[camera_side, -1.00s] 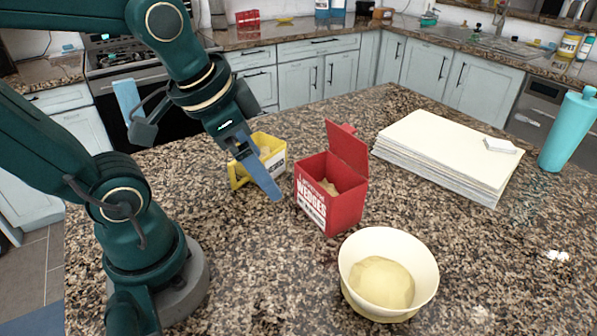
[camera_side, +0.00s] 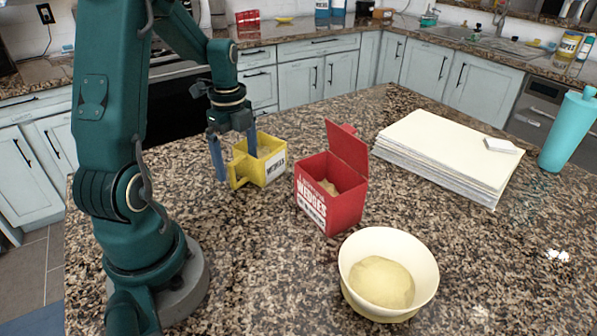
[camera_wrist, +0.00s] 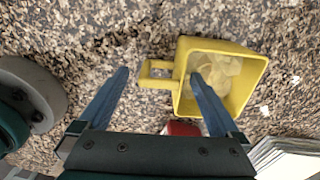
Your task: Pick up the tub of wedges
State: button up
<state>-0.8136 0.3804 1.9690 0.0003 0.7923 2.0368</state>
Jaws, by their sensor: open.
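The yellow tub of wedges (camera_side: 262,168) stands upright on the granite counter, with a dark-lettered white label and a handle on its left side. In the wrist view the tub (camera_wrist: 256,62) is seen from above with pale wedges (camera_wrist: 222,75) inside. My gripper (camera_side: 236,166) is open, pointing down at the tub. In the wrist view the fingers of my gripper (camera_wrist: 160,75) are spread; the right finger overlaps the tub's opening and the left finger is off to the left beyond the handle (camera_wrist: 156,74). I cannot tell whether a finger touches the tub.
A red box marked wedges (camera_side: 345,200), lid open, stands just right of the tub. A cream bowl (camera_side: 428,275) with a pale yellow lump is in front. A paper stack (camera_side: 440,150) lies at right, with a teal bottle (camera_side: 568,135) beyond.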

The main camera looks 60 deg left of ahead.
jog(key=shift+f, duration=1.95)
grip_shut()
